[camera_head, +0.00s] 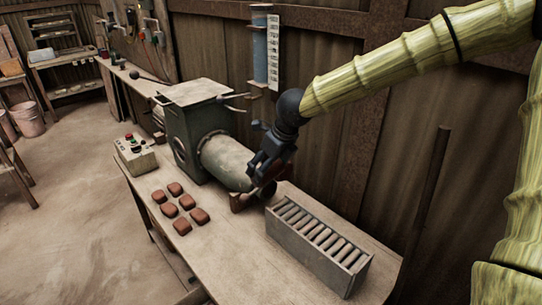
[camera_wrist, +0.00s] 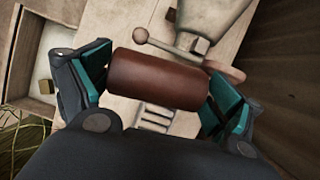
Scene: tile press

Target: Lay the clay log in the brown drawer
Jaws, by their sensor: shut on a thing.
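The clay log (camera_wrist: 158,79) is a smooth reddish-brown cylinder. In the wrist view it lies across my gripper (camera_wrist: 160,88), with its ends between the two teal pads. In the head view my gripper (camera_head: 262,170) reaches down beside the front of the press barrel, above the bench; little of the log can be made out there. I cannot pick out a brown drawer for certain in either view.
The grey press (camera_head: 196,125) with its pale barrel (camera_head: 228,160) stands on the bench (camera_head: 205,260). Several small clay tiles (camera_head: 183,203) lie left of a grey slatted box (camera_head: 310,245). A button box (camera_head: 134,152) is at the left.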

